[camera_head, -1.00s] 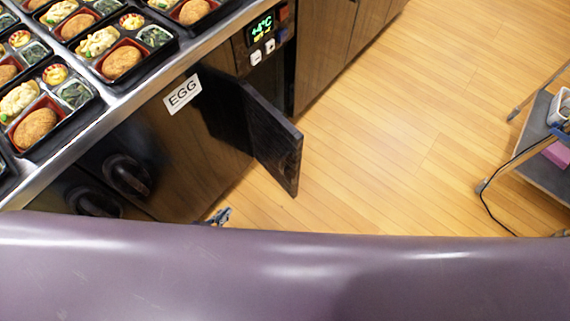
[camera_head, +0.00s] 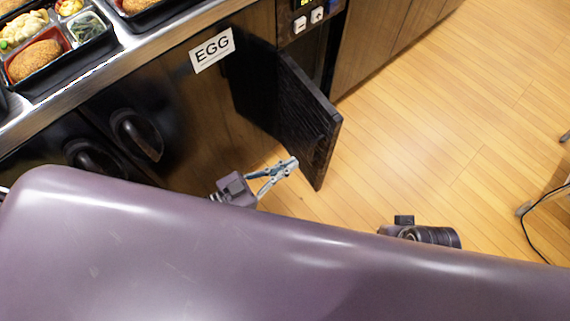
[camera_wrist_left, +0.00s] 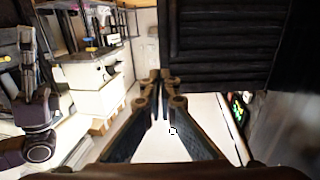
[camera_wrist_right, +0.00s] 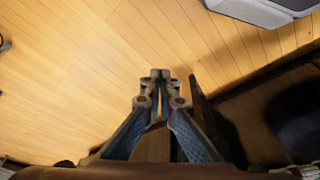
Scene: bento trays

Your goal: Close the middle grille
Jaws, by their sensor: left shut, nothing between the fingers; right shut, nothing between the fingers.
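The middle grille (camera_head: 305,120) is a dark slatted door standing open, swung out from the cabinet front beside the EGG label. My left gripper (camera_head: 292,164) is shut and empty, with its tips close to the door's lower outer edge; I cannot tell whether they touch. In the left wrist view the slatted door (camera_wrist_left: 215,45) fills the upper right, beside the shut fingers (camera_wrist_left: 160,80). My right gripper (camera_wrist_right: 160,80) is shut and empty above the floor, with a dark panel edge just right of its tips. Its fingers do not show in the head view.
The counter (camera_head: 110,65) above the cabinet holds bento trays (camera_head: 65,70). Black round handles (camera_head: 137,135) stick out at the left of the cabinet front. The wooden floor (camera_head: 430,140) right of the door is clear. A cart leg (camera_head: 545,200) stands at the far right.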

